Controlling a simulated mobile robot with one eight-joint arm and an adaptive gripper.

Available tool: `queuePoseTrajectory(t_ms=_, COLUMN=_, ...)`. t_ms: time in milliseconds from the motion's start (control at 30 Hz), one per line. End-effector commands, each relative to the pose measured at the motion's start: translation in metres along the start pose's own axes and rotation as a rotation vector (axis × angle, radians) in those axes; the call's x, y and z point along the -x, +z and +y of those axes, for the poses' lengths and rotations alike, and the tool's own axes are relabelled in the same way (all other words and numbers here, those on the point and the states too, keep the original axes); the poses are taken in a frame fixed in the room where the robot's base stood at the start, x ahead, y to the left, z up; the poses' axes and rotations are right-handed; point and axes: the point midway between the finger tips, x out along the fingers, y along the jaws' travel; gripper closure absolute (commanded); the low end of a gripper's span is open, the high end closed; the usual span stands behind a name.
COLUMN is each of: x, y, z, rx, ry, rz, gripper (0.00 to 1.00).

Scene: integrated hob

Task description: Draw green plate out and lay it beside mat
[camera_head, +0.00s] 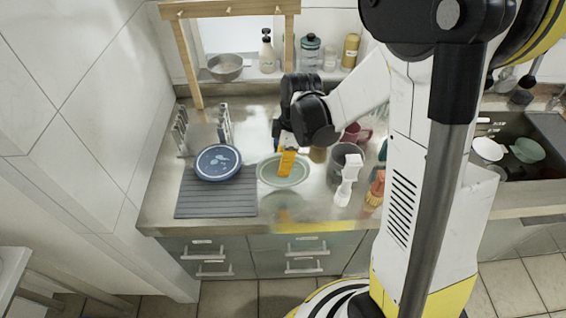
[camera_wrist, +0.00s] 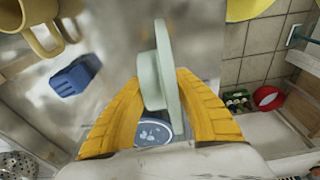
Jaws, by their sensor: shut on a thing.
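The pale green plate (camera_head: 276,179) is right of the dark grey ribbed mat (camera_head: 215,201), over the steel counter. My gripper (camera_head: 287,160) is shut on the plate, its orange fingers at the far part of the disc. In the wrist view the green plate (camera_wrist: 149,72) shows nearly edge-on between the yellow-orange fingers of my gripper (camera_wrist: 160,90). I cannot tell whether it touches the counter. A blue plate (camera_head: 218,162) lies on the far part of the mat; it also shows in the wrist view (camera_wrist: 152,131), partly hidden by my gripper.
A metal rack (camera_head: 224,124) stands behind the mat. A grey container (camera_head: 346,160), a white bottle (camera_head: 349,180) and an orange-brown bottle (camera_head: 375,191) stand right of the green plate.

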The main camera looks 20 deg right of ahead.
Motion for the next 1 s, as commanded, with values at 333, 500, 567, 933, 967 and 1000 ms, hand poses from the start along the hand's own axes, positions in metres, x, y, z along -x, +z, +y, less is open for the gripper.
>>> queuePoseTrajectory(t_ms=333, x=-0.006, y=0.001, z=0.0, rx=0.0, ry=0.0, rz=0.0, gripper=1.0)
queuePoseTrajectory(t_ms=500, x=-0.009, y=0.001, z=0.0, rx=0.0, ry=0.0, rz=0.0, gripper=1.0)
queuePoseTrajectory(t_ms=567, x=-0.011, y=0.002, z=0.0, rx=0.0, ry=0.0, rz=0.0, gripper=1.0)
queuePoseTrajectory(t_ms=933, x=-0.014, y=0.002, z=0.0, rx=0.0, ry=0.0, rz=0.0, gripper=0.45)
queuePoseTrajectory(t_ms=967, x=-0.014, y=0.002, z=0.0, rx=0.0, ry=0.0, rz=0.0, gripper=0.45)
queuePoseTrajectory(t_ms=1000, x=-0.014, y=0.002, z=0.0, rx=0.0, ry=0.0, rz=0.0, gripper=0.45)
